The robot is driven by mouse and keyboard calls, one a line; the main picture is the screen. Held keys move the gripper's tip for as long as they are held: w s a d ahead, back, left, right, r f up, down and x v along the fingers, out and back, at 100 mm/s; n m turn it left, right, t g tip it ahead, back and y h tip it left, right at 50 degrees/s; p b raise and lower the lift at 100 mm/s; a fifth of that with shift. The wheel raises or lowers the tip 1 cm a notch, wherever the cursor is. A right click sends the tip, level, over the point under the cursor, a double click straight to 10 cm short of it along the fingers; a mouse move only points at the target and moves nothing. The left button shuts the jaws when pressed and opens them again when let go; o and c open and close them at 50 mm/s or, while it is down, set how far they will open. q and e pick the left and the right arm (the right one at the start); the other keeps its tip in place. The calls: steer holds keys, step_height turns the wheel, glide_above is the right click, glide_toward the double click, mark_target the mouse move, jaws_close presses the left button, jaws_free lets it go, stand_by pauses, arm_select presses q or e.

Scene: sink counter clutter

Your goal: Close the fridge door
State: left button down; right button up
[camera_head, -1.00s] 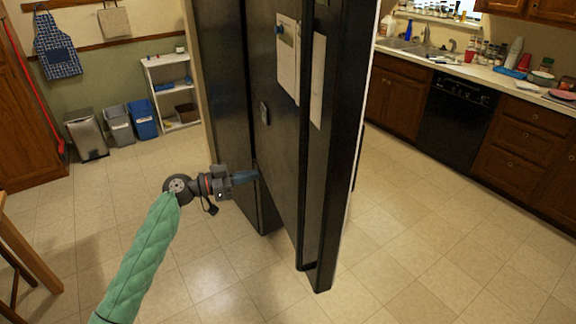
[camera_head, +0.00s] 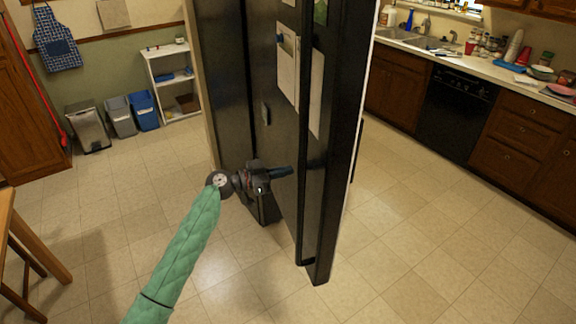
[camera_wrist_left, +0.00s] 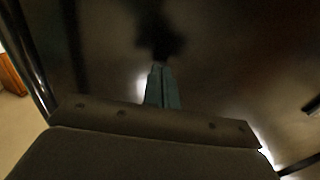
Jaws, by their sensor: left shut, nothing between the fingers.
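The black fridge door (camera_head: 335,150) stands open in the head view, swung out toward me and seen nearly edge-on. Papers hang on the black face to its left. My left gripper (camera_head: 290,170) is shut and empty, its blue fingertips pointing right at this dark face. In the left wrist view the shut fingers (camera_wrist_left: 160,88) point at a dark, glossy surface (camera_wrist_left: 230,50) that fills most of the picture. I cannot tell whether the tips touch it. My right gripper is in neither view.
A counter with a sink (camera_head: 405,34) and a black dishwasher (camera_head: 455,112) stand at the right. Bins (camera_head: 118,115) and a white shelf (camera_head: 172,80) stand at the back left. A wooden table (camera_head: 30,245) is at the left edge. The tiled floor between is clear.

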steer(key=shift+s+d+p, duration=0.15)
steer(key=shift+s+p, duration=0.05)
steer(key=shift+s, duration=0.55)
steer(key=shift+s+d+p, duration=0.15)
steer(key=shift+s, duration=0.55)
